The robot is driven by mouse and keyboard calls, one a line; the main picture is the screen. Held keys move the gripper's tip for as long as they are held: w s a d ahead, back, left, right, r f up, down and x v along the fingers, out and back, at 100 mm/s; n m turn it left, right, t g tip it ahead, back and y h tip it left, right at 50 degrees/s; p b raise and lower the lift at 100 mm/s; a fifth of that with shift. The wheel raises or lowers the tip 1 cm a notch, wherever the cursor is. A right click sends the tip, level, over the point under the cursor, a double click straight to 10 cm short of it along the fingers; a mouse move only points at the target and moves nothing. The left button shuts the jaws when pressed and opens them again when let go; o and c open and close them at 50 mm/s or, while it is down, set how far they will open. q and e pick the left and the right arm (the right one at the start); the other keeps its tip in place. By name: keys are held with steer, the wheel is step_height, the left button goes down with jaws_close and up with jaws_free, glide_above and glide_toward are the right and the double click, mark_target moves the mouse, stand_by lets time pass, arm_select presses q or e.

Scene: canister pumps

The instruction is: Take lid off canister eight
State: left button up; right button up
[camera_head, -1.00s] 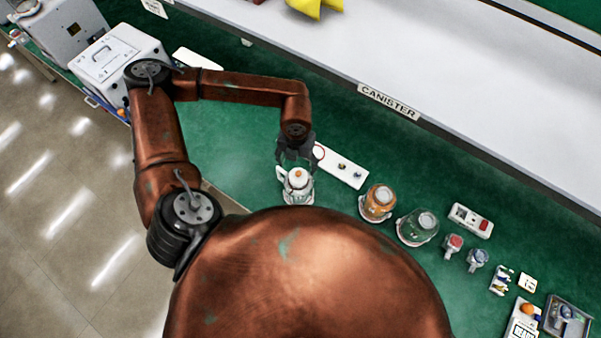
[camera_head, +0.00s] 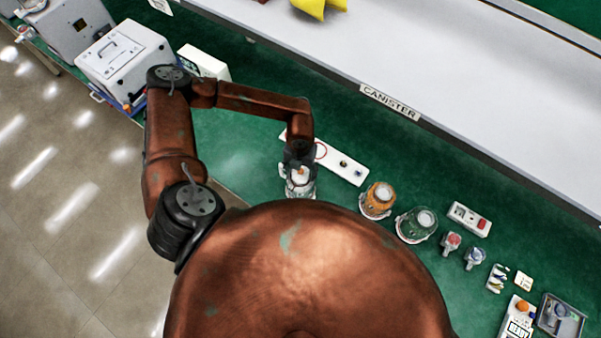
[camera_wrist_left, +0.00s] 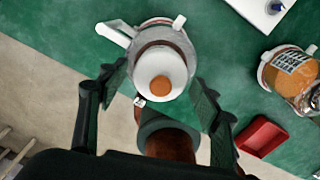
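A clear canister (camera_head: 301,190) with a pale lid and an orange knob stands on the green bench. In the left wrist view the canister (camera_wrist_left: 160,35) shows from above, with its white lid (camera_wrist_left: 173,62) and orange knob (camera_wrist_left: 160,86). I cannot read a number on it. My left gripper (camera_head: 299,172) is right over this canister. In the left wrist view the gripper's (camera_wrist_left: 160,74) fingers are spread on both sides of the lid, with a visible gap at least on the right. My right gripper is not in view.
To the right stand an orange-filled canister (camera_head: 378,200) and a clear one (camera_head: 416,226). A white panel (camera_head: 340,163) lies behind the canister. Small parts and a grey tray (camera_head: 562,318) are at the lower right. A red tray (camera_wrist_left: 262,136) shows in the left wrist view.

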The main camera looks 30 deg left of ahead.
arm_select(q)
steer(key=c, duration=0.7)
steer(key=shift+o, duration=0.2)
steer(key=shift+r, duration=0.15)
